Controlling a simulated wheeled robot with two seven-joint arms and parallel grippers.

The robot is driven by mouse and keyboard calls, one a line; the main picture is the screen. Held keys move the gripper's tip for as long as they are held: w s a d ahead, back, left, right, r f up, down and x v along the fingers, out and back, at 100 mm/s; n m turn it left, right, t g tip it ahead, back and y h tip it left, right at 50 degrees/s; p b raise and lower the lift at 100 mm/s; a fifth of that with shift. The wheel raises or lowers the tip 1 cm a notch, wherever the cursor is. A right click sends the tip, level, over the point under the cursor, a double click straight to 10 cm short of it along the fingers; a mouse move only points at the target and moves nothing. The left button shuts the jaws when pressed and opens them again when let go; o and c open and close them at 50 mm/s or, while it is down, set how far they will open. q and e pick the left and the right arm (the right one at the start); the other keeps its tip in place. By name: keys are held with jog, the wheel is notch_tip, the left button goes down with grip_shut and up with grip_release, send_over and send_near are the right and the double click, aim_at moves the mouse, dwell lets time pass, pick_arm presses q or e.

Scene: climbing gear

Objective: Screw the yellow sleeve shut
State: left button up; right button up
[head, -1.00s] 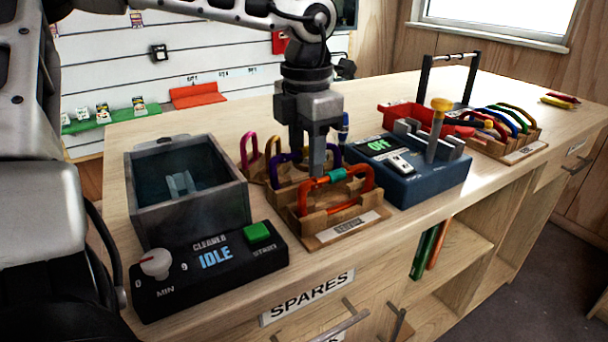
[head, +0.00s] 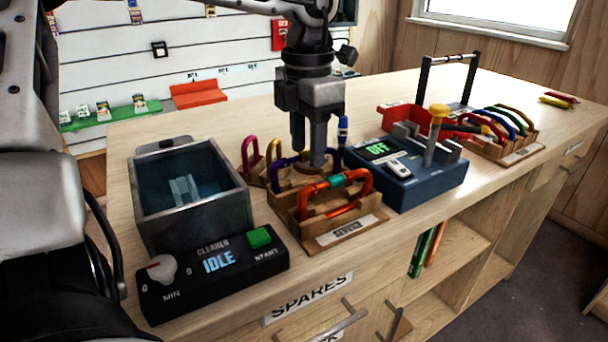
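My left gripper (head: 308,157) points straight down over the wooden rack, behind the orange carabiner (head: 318,190) with the teal sleeve (head: 337,180). Its two fingers show with a narrow gap, and the tips are at the purple carabiner (head: 281,165). They hide part of it, so I cannot tell whether they touch or hold anything. No yellow sleeve shows clearly there. A small yellow-orange part (head: 485,129) shows by a red carabiner in the right-hand rack, too small to make out. My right gripper is not in view.
A grey cleaner tank (head: 190,215) with its black IDLE panel (head: 215,275) stands left of the rack. A black frame (head: 425,85) rises behind. The front counter edge is close.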

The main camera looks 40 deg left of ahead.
aim_at(307, 153)
pick_arm(q)
jog(key=shift+w+a, duration=0.2)
jog(key=shift+a, duration=0.5)
jog(key=shift+f, duration=0.1)
jog(key=shift+f+b, duration=1.1)
jog(key=shift+f, duration=0.25)
jog(key=shift+s+d+b, duration=0.15)
jog(key=shift+d+b, duration=0.15)
jog(key=shift+d, duration=0.35)
jog(key=shift+r, duration=0.1)
jog(key=shift+d+r+p, duration=0.1)
jog(key=shift+r+p, duration=1.05)
jog(key=shift+r, duration=0.25)
